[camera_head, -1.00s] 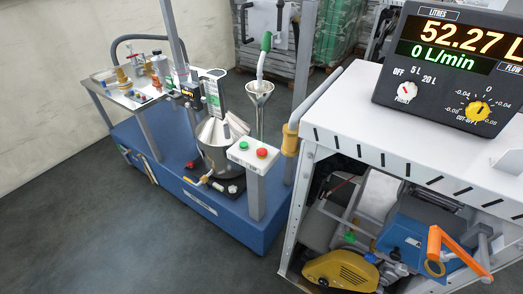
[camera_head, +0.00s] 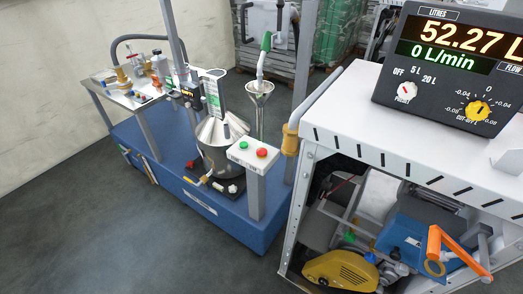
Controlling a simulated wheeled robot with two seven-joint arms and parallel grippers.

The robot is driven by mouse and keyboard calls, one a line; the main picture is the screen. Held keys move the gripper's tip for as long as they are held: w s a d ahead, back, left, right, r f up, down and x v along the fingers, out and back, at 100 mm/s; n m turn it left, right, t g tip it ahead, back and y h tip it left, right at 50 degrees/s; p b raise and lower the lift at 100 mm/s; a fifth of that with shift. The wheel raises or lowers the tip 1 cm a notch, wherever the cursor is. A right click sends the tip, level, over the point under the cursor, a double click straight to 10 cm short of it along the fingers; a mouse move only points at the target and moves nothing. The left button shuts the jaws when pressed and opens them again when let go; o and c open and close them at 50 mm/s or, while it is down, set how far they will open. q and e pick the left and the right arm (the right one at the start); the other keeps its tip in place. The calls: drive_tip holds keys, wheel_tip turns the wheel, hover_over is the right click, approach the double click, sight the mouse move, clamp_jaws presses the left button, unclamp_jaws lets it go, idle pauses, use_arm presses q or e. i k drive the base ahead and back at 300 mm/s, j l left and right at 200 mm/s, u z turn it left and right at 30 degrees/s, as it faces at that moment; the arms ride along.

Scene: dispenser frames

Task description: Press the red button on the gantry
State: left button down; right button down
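The red button (camera_head: 262,153) sits on the sloped top of a light grey post box on the gantry, to the right of a green button (camera_head: 243,145). The post (camera_head: 256,190) stands at the front right of the blue gantry base (camera_head: 226,222). A steel can with a cone-shaped top (camera_head: 218,148) stands behind and left of the post. Neither of my grippers shows in the head view.
A white bench (camera_head: 400,125) fills the right side, with a display box (camera_head: 440,65) reading 52.27 litres and 0 L/min. Below it are a yellow-cased machine (camera_head: 340,270) and an orange crank handle (camera_head: 434,250). The dark floor (camera_head: 90,230) at front left is clear.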

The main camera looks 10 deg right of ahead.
sight(262, 152)
drive_tip(key=i+j+z, duration=0.15)
drive_tip(key=j, duration=0.4)
drive_tip(key=i+j+z, duration=0.15)
drive_tip(key=j, duration=0.45)
drive_tip(key=i+j+z, duration=0.2)
drive_tip(key=j, duration=0.35)
drive_tip(key=i+j+z, duration=0.15)
drive_tip(key=j, duration=0.45)
drive_tip(key=j+z, duration=0.15)
drive_tip(key=j, duration=0.5)
